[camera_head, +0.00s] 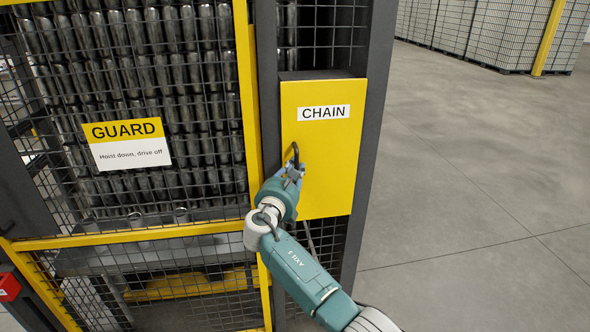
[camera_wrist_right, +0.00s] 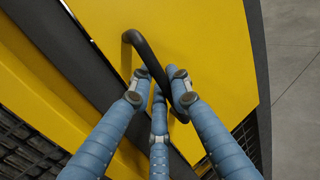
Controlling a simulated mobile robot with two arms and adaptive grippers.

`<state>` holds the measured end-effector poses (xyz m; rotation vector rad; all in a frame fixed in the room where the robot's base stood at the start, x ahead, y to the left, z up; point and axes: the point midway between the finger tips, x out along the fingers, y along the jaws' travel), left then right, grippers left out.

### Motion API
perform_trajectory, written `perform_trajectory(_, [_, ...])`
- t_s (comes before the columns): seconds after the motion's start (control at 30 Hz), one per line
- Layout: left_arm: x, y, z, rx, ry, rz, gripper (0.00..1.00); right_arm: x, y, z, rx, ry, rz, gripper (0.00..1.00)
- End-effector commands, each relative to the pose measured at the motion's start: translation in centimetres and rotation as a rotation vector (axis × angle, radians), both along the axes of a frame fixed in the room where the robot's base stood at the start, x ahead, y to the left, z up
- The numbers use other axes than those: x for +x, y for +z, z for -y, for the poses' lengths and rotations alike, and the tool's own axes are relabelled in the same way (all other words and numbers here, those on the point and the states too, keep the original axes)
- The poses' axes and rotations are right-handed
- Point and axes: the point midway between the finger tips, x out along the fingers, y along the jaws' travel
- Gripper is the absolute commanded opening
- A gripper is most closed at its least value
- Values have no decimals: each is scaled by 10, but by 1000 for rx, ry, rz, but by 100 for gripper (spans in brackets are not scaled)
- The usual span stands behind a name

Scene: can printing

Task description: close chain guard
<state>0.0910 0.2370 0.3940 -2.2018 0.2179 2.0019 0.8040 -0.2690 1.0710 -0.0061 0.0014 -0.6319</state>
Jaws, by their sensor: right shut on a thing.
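The chain guard (camera_head: 325,175) is a yellow panel with a white CHAIN label (camera_head: 324,113), set on a dark post beside the mesh fence. It appears closed or nearly so; I cannot tell if it sits fully flush. A black handle (camera_head: 295,153) is on its left side. My right gripper (camera_head: 292,172) is at the handle. In the right wrist view the yellow panel (camera_wrist_right: 200,50) fills the top, and the fingers of my right gripper (camera_wrist_right: 160,88) are closed around the black bar handle (camera_wrist_right: 140,47). My left gripper is not in view.
A mesh fence with a yellow frame (camera_head: 246,90) stands left of the guard, bearing a GUARD sign (camera_head: 127,143). Stacked cans show behind the mesh. A red box (camera_head: 8,287) is at the lower left. The grey floor (camera_head: 470,180) on the right is clear.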

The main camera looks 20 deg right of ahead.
Motion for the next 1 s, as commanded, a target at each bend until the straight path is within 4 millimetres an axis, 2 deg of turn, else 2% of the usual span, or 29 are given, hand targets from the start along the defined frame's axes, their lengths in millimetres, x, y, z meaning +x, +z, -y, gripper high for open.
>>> perform_trajectory(0.13, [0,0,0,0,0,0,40,2,4,0,-1,4,6,0])
perform_trajectory(0.17, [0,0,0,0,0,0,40,2,4,0,-1,4,6,21])
perform_trajectory(0.2, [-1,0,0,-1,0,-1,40,2,4,0,-1,4,7,29])
perform_trajectory(0.23, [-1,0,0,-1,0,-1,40,2,4,0,-1,4,7,33])
perform_trajectory(0.53, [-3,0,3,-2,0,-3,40,0,2,0,0,3,3,33])
perform_trajectory(0.67, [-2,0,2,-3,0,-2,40,-7,1,-6,0,4,2,33])
perform_trajectory(0.77, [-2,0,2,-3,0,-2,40,-20,1,-15,1,5,3,33])
perform_trajectory(1.0, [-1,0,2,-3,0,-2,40,-63,2,-47,3,5,5,33])
